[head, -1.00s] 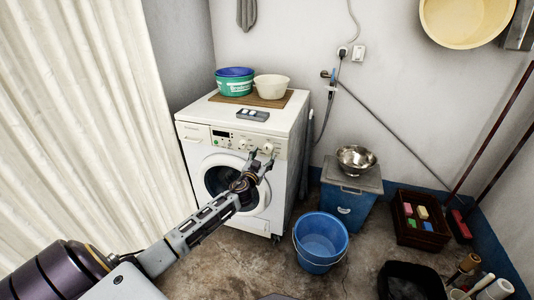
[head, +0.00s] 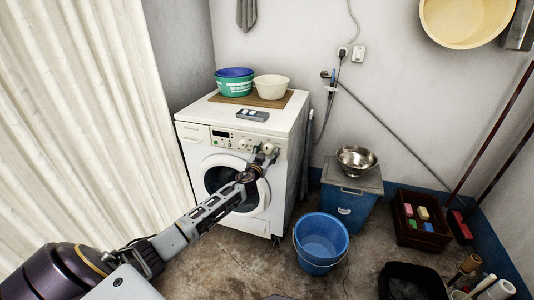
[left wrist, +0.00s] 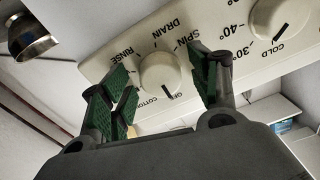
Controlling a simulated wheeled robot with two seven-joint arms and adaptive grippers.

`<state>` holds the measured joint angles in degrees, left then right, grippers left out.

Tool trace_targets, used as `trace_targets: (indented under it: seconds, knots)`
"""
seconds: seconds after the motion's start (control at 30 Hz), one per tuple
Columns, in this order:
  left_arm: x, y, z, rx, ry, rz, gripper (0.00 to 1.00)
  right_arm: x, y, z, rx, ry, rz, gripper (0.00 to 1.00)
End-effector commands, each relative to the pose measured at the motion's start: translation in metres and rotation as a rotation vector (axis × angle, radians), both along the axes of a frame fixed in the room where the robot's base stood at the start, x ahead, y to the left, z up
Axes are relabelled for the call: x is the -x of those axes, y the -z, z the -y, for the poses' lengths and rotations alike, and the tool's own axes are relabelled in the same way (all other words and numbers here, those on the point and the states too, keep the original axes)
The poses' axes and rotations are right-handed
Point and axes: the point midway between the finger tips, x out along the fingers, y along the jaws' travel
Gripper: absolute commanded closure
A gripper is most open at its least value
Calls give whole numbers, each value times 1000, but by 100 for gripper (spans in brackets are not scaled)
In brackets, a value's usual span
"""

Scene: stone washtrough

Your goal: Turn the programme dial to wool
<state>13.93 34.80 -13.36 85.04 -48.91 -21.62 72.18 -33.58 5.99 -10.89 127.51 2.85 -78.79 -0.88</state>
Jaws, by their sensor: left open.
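The programme dial (left wrist: 160,74) is a round cream knob on the washing machine's panel. In the left wrist view its dark mark points toward OFF. RINSE, DRAIN, SPIN and part of COTTON also show around it; I see no WOOL label. My left gripper (left wrist: 163,87) is open, with one green-padded finger on each side of the dial. I cannot tell whether the pads touch it. In the head view my left gripper (head: 263,156) is at the right part of the white washing machine's (head: 195,155) panel and partly covers the knobs. My right gripper is out of view.
A second knob (left wrist: 280,18), with COLD, 30 and 40, sits beside the dial. Basins (head: 271,87) and a small grey tray (head: 253,116) stand on the machine. A blue bucket (head: 320,241) and a blue box (head: 346,202) with a metal bowl stand to the right.

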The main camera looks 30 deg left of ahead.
Motion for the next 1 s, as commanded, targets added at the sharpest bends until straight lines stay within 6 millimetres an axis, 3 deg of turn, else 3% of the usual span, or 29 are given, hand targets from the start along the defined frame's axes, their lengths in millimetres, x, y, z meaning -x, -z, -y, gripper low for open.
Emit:
trace_targets:
  seconds: [0.2, 0.53, 1.0]
  knots:
    - [0, 0, 0, 0, 0, 0, 41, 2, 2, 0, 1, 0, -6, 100]
    - [0, 0, 0, 0, 0, 1, 84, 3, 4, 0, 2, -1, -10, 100]
    - [0, -1, 0, -54, 0, -12, 84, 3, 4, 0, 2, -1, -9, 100]
